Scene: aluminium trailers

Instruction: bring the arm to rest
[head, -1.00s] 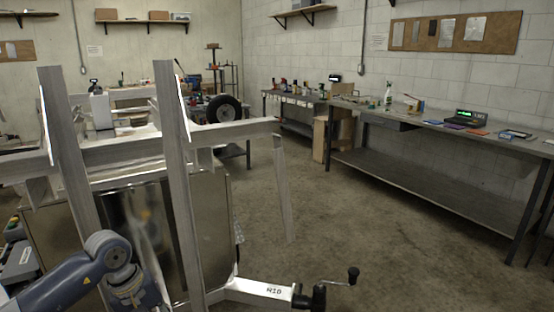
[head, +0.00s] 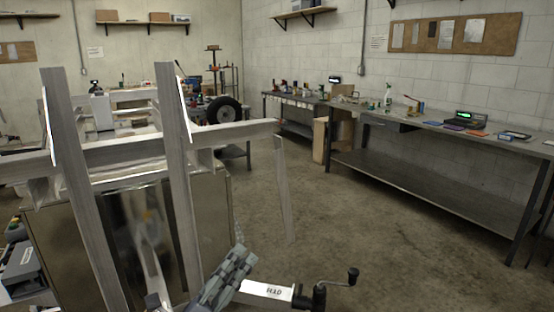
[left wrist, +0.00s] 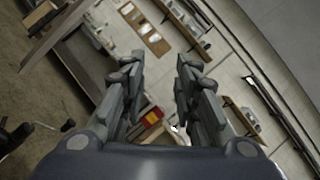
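My left gripper (head: 238,262) shows at the bottom of the head view, pointing up and to the right. It appears just in front of the trailer's jack arm and overlaps it in the picture; I cannot tell whether they touch. In the left wrist view the two fingers of this gripper (left wrist: 160,75) stand apart with nothing between them. The rest of the left arm is mostly below the picture. My right gripper is not in view.
An aluminium trailer frame (head: 110,150) with tall uprights fills the left. Its crank handle (head: 350,275) sticks out right of my gripper. A long metal workbench (head: 440,190) runs along the right wall. The concrete floor (head: 330,230) between is clear.

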